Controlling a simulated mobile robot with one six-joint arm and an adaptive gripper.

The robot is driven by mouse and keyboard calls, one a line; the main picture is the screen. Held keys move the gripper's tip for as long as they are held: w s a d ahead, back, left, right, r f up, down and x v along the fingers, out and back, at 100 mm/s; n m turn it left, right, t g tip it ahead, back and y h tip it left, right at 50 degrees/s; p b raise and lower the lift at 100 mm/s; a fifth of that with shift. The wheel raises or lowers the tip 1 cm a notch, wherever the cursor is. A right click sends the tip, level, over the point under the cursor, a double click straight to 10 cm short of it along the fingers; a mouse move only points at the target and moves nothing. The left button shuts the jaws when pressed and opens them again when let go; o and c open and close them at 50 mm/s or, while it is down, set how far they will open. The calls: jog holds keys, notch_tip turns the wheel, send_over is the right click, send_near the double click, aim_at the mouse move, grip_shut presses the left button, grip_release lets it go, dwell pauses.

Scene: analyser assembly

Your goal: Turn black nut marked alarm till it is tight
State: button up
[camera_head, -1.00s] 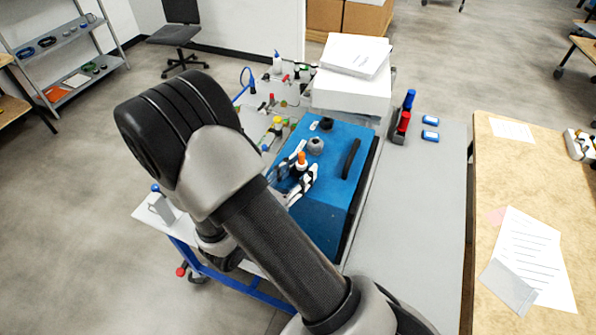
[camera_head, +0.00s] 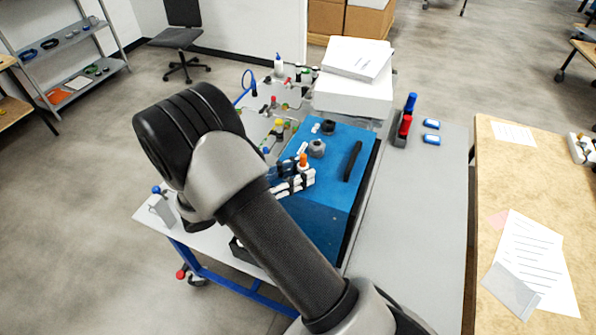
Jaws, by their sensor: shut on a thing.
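My gripper (camera_head: 294,182) is low over the blue analyser box (camera_head: 328,198), near its left edge. Its pale and dark fingers are shut around a fitting with an orange top (camera_head: 303,160), which shows just above them. The fingers and arm hide the lower part of this fitting, so I cannot see a black nut there. No alarm marking is readable.
A black handle (camera_head: 353,160) rises from the box's right side. Behind are white boxes (camera_head: 352,90) and several small fittings on the grey bench (camera_head: 420,225). A red and blue item (camera_head: 406,118) stands at right. The bench right of the box is mostly clear.

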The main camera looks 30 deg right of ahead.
jog(key=m+g+y, duration=0.1)
jog(key=m+g, duration=0.1)
jog(key=g, duration=0.1)
jog(key=m+g+y+b, duration=0.1)
jog(key=m+g, duration=0.1)
jog(key=g, duration=0.1)
jog(key=m+g+b, duration=0.1)
jog(key=m+g, duration=0.1)
jog(key=g, duration=0.1)
jog(key=shift+w+d+f+y, duration=0.15)
jog(key=shift+w+f+y, duration=0.15)
jog(key=shift+y, duration=0.1)
jog(key=shift+r+p, duration=0.55)
jog(key=shift+p, duration=0.75)
jog(key=shift+w+r+m+g+p, duration=0.2)
jog(key=shift+m+g+p, duration=0.15)
jog(key=shift+p, duration=0.9)
jog(key=p, duration=0.5)
jog(key=shift+m+g+y, duration=0.25)
jog(key=shift+y, duration=0.15)
jog(key=p, duration=0.3)
jog(key=shift+f+g, duration=0.1)
jog(key=shift+g, duration=0.2)
jog(key=shift+s+f, duration=0.1)
jog(key=shift+f, duration=0.1)
jog(key=o, duration=1)
jog(key=shift+f, duration=0.1)
